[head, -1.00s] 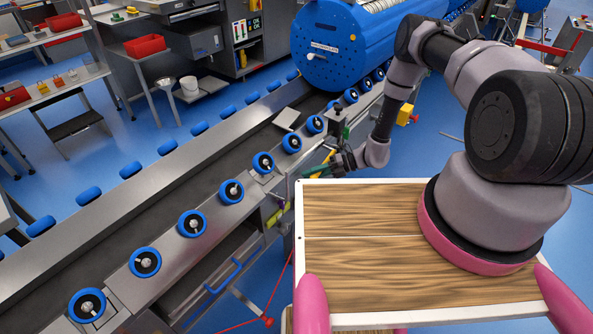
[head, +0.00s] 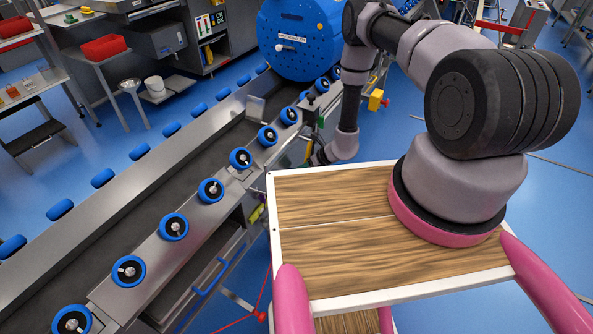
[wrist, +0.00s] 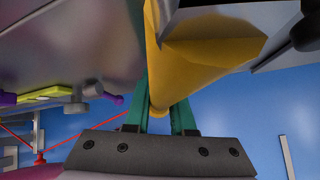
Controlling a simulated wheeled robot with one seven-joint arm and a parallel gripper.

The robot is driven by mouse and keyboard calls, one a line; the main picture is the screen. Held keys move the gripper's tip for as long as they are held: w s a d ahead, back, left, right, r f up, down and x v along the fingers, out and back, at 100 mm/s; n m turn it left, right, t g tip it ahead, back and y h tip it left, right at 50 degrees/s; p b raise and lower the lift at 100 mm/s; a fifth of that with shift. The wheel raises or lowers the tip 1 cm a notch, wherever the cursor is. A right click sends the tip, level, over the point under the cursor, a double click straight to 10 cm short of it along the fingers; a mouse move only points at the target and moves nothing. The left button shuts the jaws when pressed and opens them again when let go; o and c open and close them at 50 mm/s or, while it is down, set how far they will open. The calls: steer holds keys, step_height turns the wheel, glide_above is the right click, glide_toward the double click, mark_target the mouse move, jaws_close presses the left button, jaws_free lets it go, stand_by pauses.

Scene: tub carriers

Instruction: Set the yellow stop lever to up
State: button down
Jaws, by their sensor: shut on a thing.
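The yellow stop lever (wrist: 165,92) shows in the wrist view as a thick yellow bar running down from a wider yellow part at the top. My gripper (wrist: 161,115) has its teal fingers on either side of the bar's lower end and is shut on it. In the head view my gripper (head: 314,158) is beside the near side of the conveyor, past the far left corner of the wooden top.
In the wrist view a purple-tipped knob (wrist: 117,99) and a yellow-green part (wrist: 50,94) lie left of the fingers. Blue floor lies to the right.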

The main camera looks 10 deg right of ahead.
steer(key=shift+w+d+f+n+t+h, duration=0.15)
steer(key=shift+w+d+n+t+h, duration=0.3)
steer(key=shift+w+d+t, duration=0.3)
steer(key=shift+w+d+f+n+t+h, duration=0.1)
steer(key=shift+w+d+n+t+h, duration=0.4)
steer(key=shift+w, duration=0.4)
steer(key=shift+d, duration=0.15)
steer(key=c, duration=0.8)
jaws_free()
steer(key=shift+o, duration=0.2)
steer(key=v, duration=1)
steer(key=shift+s+d+r, duration=0.15)
steer(key=shift+s+r, duration=0.05)
steer(key=shift+r, duration=0.1)
